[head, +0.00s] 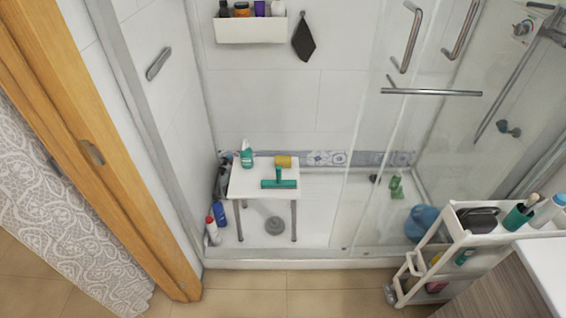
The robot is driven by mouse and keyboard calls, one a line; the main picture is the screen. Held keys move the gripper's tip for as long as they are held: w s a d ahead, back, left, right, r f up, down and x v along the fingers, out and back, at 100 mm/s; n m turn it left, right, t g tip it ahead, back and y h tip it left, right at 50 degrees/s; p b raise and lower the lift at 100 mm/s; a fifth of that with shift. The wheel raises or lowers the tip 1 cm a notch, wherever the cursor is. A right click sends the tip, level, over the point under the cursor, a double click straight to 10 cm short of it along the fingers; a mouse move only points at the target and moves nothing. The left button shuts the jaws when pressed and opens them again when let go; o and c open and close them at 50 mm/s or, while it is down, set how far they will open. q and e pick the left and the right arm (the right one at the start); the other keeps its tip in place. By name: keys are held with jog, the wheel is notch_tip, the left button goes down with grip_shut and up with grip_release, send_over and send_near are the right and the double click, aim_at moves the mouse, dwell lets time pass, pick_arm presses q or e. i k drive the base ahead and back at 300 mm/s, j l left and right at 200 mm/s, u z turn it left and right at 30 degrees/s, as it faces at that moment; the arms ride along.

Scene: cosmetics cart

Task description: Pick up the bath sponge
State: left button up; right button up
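A small yellow block that looks like a sponge (284,161) lies at the back edge of the white stool (250,180) in the shower. It is too small to tell for sure that it is the bath sponge. A rounded blue item (422,222) sits low behind the glass, left of the cart, and I cannot tell what it is. Neither of my grippers is in the head view.
A teal squeegee (279,180) and green spray bottle (246,154) are on the stool. Bottles (219,213) stand left of it. Glass panels (362,180) close the right side. A white cart (449,222) stands front right. The tiled floor (290,292) in front is clear.

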aim_at(284, 161)
jog(key=i+z, duration=0.15)
jog(key=i, duration=0.35)
jog(key=i+j+z, duration=0.1)
jog(key=i, duration=0.4)
jog(key=i+j+z, duration=0.15)
jog(key=i, duration=0.35)
